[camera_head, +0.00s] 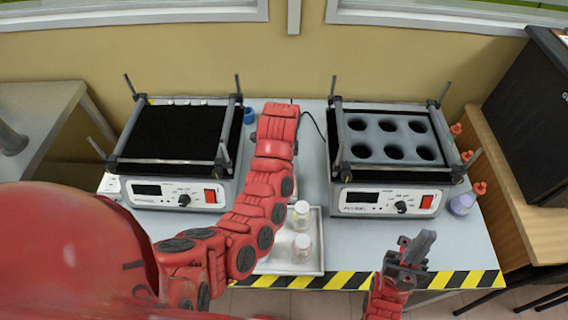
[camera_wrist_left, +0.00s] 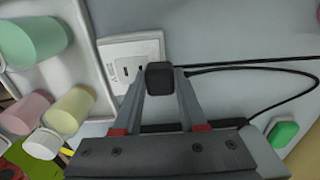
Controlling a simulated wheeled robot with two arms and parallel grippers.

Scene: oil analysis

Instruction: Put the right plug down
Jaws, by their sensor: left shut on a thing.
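In the left wrist view, my left gripper (camera_wrist_left: 159,90) is shut on a black plug (camera_wrist_left: 159,76). The plug is in front of a white socket plate (camera_wrist_left: 117,50) with bare holes showing to its left. I cannot tell whether the plug touches the plate. Black cables (camera_wrist_left: 245,68) run off to the right. In the head view my red left arm reaches to the back between the two machines, and its gripper is hidden. A thin black cable (camera_head: 318,127) lies beside the right machine (camera_head: 387,200). My right gripper (camera_head: 412,250) is over the front edge; its opening is unclear.
A left machine (camera_head: 178,193) with a black top stands on the table. A metal tray (camera_head: 271,265) with two capped bottles (camera_head: 302,246) is at the front middle. Small bottles (camera_head: 462,204) stand by the right edge.

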